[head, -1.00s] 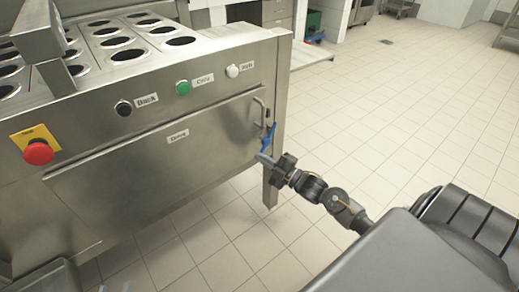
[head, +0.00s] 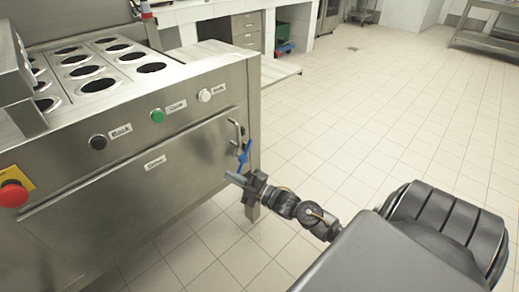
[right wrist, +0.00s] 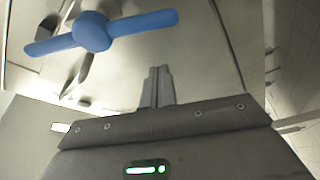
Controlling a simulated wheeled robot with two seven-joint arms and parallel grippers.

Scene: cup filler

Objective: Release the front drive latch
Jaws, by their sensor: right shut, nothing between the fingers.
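The front drive latch is a blue handle (head: 244,156) on the front of the steel cup filler, near its right corner post. In the right wrist view the blue handle (right wrist: 92,32) is a two-armed bar with a round hub, tilted slightly. My right gripper (head: 232,177) is just below and in front of it. Its fingers (right wrist: 158,82) are shut and empty, below and right of the hub in the right wrist view. My left gripper is not in view.
A metal door handle (head: 237,131) sits just above the latch on the front panel (head: 125,195). Black, green (head: 157,116) and white buttons line the upper front. A red emergency button (head: 12,194) is at left. The tiled floor (head: 350,130) to the right is clear.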

